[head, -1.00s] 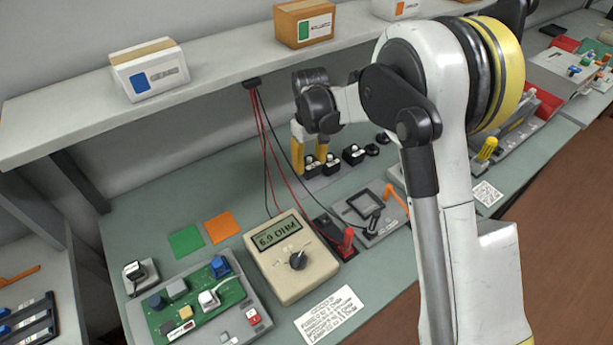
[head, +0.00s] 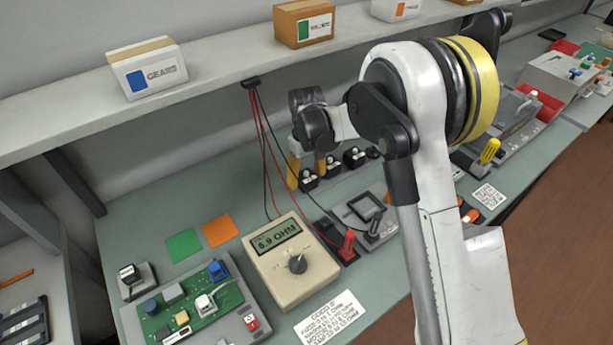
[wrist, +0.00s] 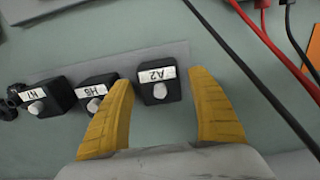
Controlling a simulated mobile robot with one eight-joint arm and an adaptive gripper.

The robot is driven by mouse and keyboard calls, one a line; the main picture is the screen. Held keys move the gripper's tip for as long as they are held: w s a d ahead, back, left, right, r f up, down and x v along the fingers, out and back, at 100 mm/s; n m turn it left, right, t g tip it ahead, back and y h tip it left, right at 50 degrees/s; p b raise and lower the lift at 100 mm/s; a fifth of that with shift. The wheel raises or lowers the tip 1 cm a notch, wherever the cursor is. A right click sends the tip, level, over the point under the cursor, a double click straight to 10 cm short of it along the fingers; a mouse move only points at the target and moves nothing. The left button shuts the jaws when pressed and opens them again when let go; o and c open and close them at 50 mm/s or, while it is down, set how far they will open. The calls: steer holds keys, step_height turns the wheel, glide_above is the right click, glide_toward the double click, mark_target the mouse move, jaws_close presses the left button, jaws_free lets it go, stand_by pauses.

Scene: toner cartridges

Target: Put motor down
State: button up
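Motor A2 (wrist: 160,90) is a small black block with a white label and a light round shaft. It stands on a grey strip (wrist: 192,55) on the bench. My gripper (wrist: 159,80) is open, with one yellow finger on each side of A2 and a visible gap on both sides. In the head view my gripper (head: 306,176) is low over the left end of the motor row. Motor H6 (wrist: 97,93) is just left of the left finger, and motor K1 (wrist: 45,97) is farther left.
The meter (head: 290,262) reads 6.9 OHM, with red and black leads hanging near my gripper. A green board (head: 185,305) lies at front left, beside green (head: 183,244) and orange (head: 220,230) squares. A shelf (head: 225,68) with boxes overhangs the back.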

mark_target(306, 172)
steer(key=s+d+r+m+t+p, duration=0.1)
steer(key=s+d+r+p, duration=0.15)
steer(key=r, duration=0.75)
steer(key=s+d+r+p, duration=0.1)
steer(key=s+d+r, duration=0.15)
steer(key=r, duration=0.75)
steer(key=s+d+r+m+t, duration=0.2)
steer(key=s+d+r+t, duration=0.1)
steer(key=s+d+r, duration=0.4)
steer(key=s+d+f+m+t, duration=0.1)
steer(key=s+d+m, duration=0.1)
steer(key=s, duration=0.5)
steer(key=s+d+f+m+t, duration=0.1)
steer(key=s+d, duration=0.3)
steer(key=s, duration=0.4)
steer(key=shift+d+f+m+t, duration=0.25)
steer(key=shift+m+t, duration=0.15)
steer(key=shift+t, duration=0.2)
